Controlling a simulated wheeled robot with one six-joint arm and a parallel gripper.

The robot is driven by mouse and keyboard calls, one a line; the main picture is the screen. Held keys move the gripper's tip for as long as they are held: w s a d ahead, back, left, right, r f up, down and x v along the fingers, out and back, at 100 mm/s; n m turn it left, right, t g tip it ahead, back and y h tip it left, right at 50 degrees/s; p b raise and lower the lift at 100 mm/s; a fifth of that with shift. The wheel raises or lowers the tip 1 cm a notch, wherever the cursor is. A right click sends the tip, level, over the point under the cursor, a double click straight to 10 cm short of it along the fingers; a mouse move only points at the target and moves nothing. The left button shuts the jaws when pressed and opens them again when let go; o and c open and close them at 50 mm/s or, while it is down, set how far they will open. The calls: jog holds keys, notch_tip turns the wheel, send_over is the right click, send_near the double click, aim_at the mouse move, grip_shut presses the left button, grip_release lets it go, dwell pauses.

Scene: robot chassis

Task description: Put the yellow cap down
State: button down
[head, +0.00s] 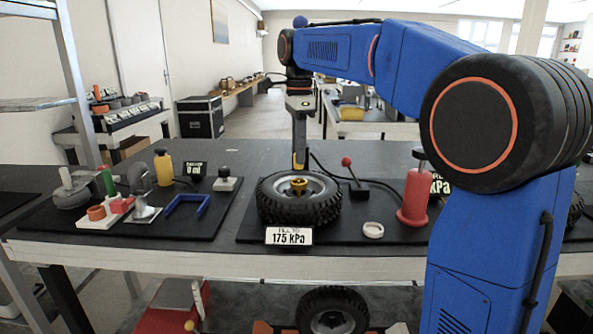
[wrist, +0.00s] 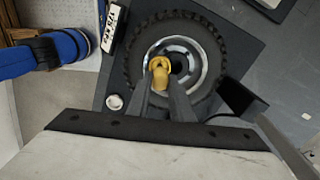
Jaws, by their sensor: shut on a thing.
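The yellow cap (wrist: 160,72) is between the fingertips of my gripper (wrist: 163,80) in the wrist view. My gripper is shut on it. In the head view the yellow cap (head: 299,185) shows over the hub of the tire (head: 299,211), with my gripper (head: 299,168) pointing down above it. The tire lies flat on the dark mat, and it fills the upper middle of the wrist view (wrist: 215,85). I cannot tell whether the cap touches the hub.
A sign reading 175 kPa (head: 289,236) stands in front of the tire. A pale ring (head: 373,230), a red pump (head: 413,198) and a red-knobbed lever (head: 353,180) are to its right. Left are a blue bracket (head: 186,209) and a yellow bottle (head: 163,168). Clear mat lies left of the tire.

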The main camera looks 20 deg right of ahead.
aim_at(299, 168)
jog(key=shift+f, duration=2.5)
jog(key=c, duration=1.6)
grip_release()
jog(key=shift+f, duration=0.15)
jog(key=shift+o, duration=0.2)
notch_tip(299, 168, up, 12)
jog(key=shift+r, duration=0.15)
jog(key=s+d+f+n+t, duration=0.2)
jog(key=s+f+n, duration=0.7)
jog(key=s+f, duration=0.6)
jog(key=s+d+f+n+t, duration=0.2)
jog(key=s+d+f+n, duration=0.3)
jog(key=s+f+n, duration=0.4)
jog(key=s+f, duration=0.6)
jog(key=s, duration=0.3)
jog(key=shift+s+n+t, duration=0.25)
jog(key=shift+n+t, duration=0.05)
jog(key=shift+t, duration=0.1)
